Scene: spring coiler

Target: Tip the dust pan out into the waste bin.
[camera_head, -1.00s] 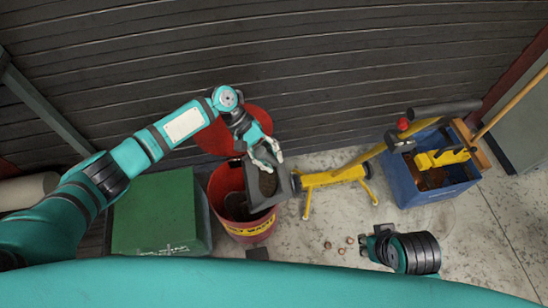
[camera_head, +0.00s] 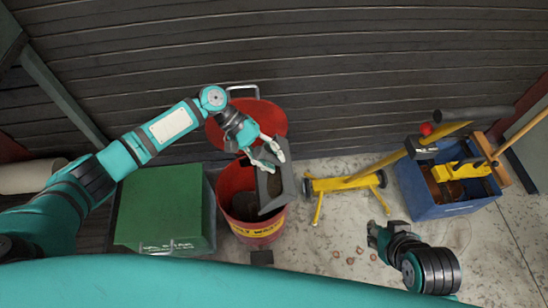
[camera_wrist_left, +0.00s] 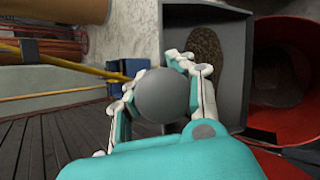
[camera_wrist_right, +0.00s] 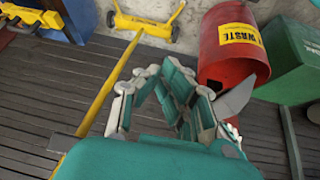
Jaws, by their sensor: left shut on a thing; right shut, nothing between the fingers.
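The grey dust pan (camera_head: 286,181) is held over the right part of the red waste bin's (camera_head: 262,236) open mouth. A brown heap (camera_wrist_left: 207,52) lies in the pan in the left wrist view. My left gripper (camera_head: 270,160) is shut on the pan's grey rounded handle (camera_wrist_left: 162,96). The bin has a yellow waste label, and its red lid (camera_head: 264,116) stands open behind. In the left wrist view the bin (camera_wrist_left: 291,135) is beside the pan's right edge. My right gripper (camera_head: 376,232) is shut and empty, low at right, apart from the bin.
A green box (camera_head: 160,205) stands left of the bin. A yellow wheeled stand (camera_head: 340,184) is to its right, then a blue crate (camera_head: 440,210) with yellow tools. Several small brown pieces (camera_head: 350,260) lie on the floor between the bin and my right gripper.

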